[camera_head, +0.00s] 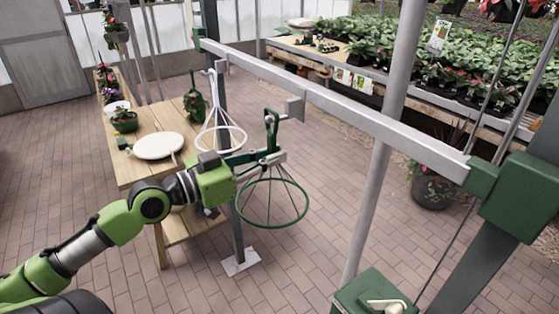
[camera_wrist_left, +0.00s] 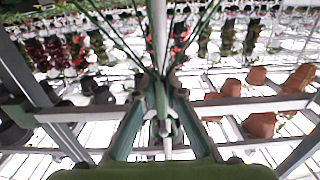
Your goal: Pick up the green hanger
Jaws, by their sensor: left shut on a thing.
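The green hanger has a dark green hook at its top (camera_head: 271,128) and thin wires running down to a wide green ring. It stands upright in the head view, just below the grey rail. My left gripper (camera_head: 262,160) is shut on its stem, below the hook and above the ring. In the left wrist view, the green stem (camera_wrist_left: 162,98) is between the fingers of my left gripper (camera_wrist_left: 160,118), with wires fanning out above. I cannot tell whether the hook touches the rail's bracket. My right gripper is not in view.
The grey rail (camera_head: 340,105) crosses above, with a small bracket (camera_head: 294,108) beside the hook. A white hanger (camera_head: 222,140) hangs close to the left. A wooden table (camera_head: 150,172) with a white round board (camera_head: 158,146) stands behind my arm. Brick floor lies open below.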

